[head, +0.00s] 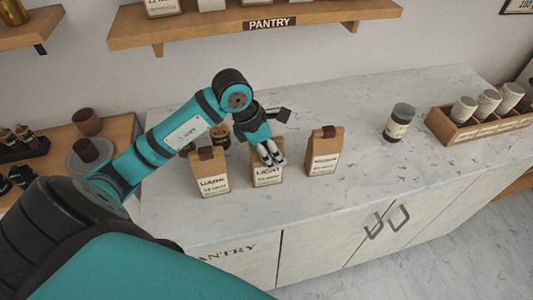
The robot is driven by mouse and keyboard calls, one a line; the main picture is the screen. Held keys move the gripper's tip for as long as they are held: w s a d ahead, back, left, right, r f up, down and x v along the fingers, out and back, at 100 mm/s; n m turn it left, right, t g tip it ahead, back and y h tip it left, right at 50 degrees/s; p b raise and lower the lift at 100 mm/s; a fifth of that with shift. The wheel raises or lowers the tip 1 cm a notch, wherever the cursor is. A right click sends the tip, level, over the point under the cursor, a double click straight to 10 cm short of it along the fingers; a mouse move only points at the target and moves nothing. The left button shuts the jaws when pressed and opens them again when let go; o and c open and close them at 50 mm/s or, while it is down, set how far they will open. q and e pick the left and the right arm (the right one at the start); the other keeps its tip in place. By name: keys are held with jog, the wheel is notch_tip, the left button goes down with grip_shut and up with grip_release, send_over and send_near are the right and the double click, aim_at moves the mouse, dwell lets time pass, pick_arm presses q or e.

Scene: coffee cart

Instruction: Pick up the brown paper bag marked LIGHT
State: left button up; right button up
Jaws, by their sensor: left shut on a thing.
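The brown paper bag marked LIGHT (267,179) stands upright on the marble counter, in the middle of a row of three. My left gripper (272,159) comes down on it from above and is shut on its top, hiding that top. I cannot tell whether the bag's base is clear of the counter. A bag marked DARK (211,175) stands to its left, and another brown bag (323,155) with a label too small to read stands to its right. My right gripper is not in view.
A dark jar (398,122) stands farther right, beside a wooden crate (440,126) of pale cups. A small jar (220,132) is behind the bags, partly hidden by my arm. A PANTRY shelf (190,27) hangs above.

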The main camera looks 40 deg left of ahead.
pick_arm(q)
jog(key=c, duration=0.3)
jog(key=shift+r, duration=0.15)
